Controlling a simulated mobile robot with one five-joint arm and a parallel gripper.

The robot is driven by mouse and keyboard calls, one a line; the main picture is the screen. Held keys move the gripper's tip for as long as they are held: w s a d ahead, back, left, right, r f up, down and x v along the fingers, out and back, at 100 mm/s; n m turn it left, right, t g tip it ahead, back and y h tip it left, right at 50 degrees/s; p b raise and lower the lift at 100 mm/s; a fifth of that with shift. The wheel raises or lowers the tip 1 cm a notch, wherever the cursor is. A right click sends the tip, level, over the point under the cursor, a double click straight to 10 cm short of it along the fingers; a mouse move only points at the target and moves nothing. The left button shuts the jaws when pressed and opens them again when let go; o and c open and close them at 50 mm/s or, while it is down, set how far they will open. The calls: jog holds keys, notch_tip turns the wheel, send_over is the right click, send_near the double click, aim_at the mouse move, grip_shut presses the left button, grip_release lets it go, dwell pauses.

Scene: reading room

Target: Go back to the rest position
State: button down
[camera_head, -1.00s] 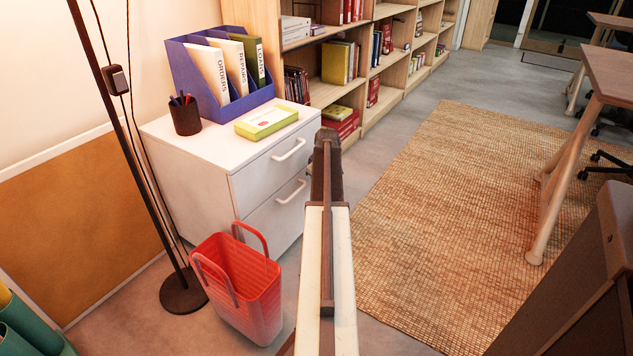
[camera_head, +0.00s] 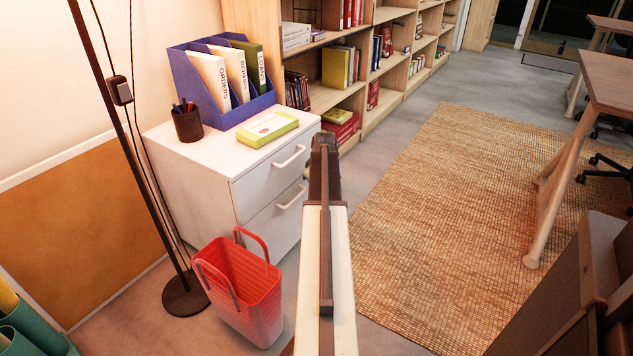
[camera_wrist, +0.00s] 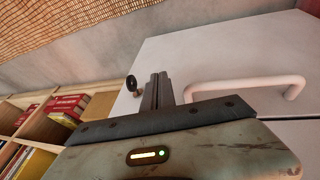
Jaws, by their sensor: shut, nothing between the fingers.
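In the wrist view my gripper (camera_wrist: 158,90) is shut, its dark fingers together with nothing between them. It points at the white drawer cabinet (camera_wrist: 230,60), whose pale handle (camera_wrist: 290,88) shows to the right of the fingers. In the head view my arm reaches forward from the bottom middle, and its far end stands just right of the cabinet (camera_head: 190,180). The fingers themselves are not clear in the head view. A small dark round thing (camera_wrist: 131,83) shows just left of the fingers in the wrist view; I cannot tell what it is.
A red basket (camera_head: 240,290) stands on the floor left of my arm. A lamp pole (camera_head: 125,140) rises behind it. A blue file holder (camera_head: 205,85), a pen cup (camera_head: 187,124) and a green-white box (camera_head: 267,129) are on the cabinet. A woven rug (camera_head: 440,220) lies right, by a table (camera_head: 610,80).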

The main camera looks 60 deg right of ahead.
jog(key=s+a+r+p, duration=0.2)
jog(key=a, duration=0.3)
jog(key=shift+a+r, duration=0.3)
jog(key=shift+r, duration=0.05)
jog(key=shift+s, duration=0.15)
